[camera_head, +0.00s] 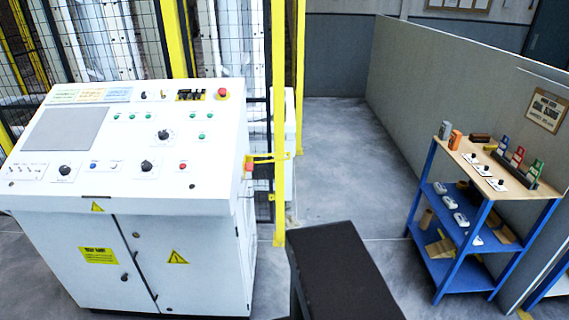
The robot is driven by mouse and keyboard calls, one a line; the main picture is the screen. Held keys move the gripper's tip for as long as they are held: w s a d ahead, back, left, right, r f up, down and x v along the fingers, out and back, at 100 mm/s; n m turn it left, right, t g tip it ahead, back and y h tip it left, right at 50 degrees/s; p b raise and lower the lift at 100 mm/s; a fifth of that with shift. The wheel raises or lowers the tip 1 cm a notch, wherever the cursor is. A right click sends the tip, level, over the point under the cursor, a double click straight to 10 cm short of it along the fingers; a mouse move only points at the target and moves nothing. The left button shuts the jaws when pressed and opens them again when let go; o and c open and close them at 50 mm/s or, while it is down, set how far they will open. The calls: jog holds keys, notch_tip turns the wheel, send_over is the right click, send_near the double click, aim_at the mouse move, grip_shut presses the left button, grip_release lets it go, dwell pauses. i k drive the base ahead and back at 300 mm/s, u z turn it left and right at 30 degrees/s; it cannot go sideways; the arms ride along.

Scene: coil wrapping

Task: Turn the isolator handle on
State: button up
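A white control console (170,205) stands at the left, with a sloped top full of controls and a cabinet below. I cannot tell for sure which part is the isolator handle. Black rotary knobs (147,167) sit on the sloped panel, and another knob (163,135) with a round white dial is higher up. A small red part on a yellow bracket (262,158) shows at the console's right edge. The positions of the knobs are too small to read. My gripper is not in view.
A yellow-posted mesh fence (280,130) stands behind and right of the console. A blue shelf rack (453,235) with small items stands at the right against a grey partition (450,85). Open grey floor (345,160) lies between them. A dark flat-topped block fills the bottom middle.

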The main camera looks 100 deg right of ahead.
aim_at(249, 166)
jog(key=k, duration=1.7)
jog(key=z, duration=2.3)
jog(key=i, duration=1)
jog(key=z, duration=0.05)
jog(key=k, duration=0.6)
jog(key=u, duration=2.6)
